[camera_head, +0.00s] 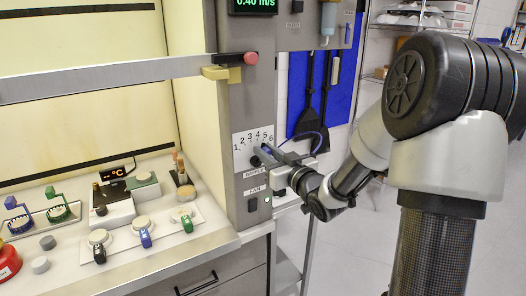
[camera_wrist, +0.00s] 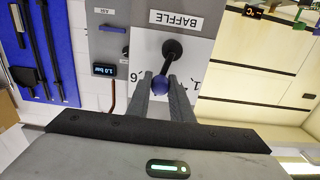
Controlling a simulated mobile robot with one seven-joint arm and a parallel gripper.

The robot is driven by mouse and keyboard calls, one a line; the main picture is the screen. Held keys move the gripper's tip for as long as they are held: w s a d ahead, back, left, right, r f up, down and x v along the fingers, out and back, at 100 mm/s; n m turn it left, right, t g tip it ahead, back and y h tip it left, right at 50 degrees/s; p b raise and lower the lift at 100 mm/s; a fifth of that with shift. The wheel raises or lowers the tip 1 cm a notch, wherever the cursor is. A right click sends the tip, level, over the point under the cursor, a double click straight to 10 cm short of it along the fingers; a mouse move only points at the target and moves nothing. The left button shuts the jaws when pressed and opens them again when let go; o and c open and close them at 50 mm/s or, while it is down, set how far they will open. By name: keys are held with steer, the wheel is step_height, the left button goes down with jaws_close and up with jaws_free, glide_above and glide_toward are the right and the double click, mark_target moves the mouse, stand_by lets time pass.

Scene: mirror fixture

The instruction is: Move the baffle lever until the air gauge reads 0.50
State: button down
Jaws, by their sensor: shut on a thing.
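The baffle lever (camera_wrist: 166,68) has a dark round hub and a short stem ending in a blue knob. My gripper (camera_wrist: 159,84) is shut on the knob, one finger on each side of it.
A small display (camera_wrist: 104,71) beside the lever reads about 1.0 bar. A red button (camera_head: 251,58) sits higher on the post. Black tools hang on a blue board (camera_head: 310,85) behind my arm.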

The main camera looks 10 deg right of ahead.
steer(key=shift+w+d+m, duration=0.2)
steer(key=shift+d+m, duration=0.2)
steer(key=shift+m, duration=0.7)
steer(key=c, duration=1.6)
jaws_free()
steer(key=shift+f, duration=0.1)
steer(key=shift+s+d, duration=0.1)
steer(key=b+v, duration=0.6)
steer(key=v, duration=1.1)
steer(key=shift+s, duration=0.1)
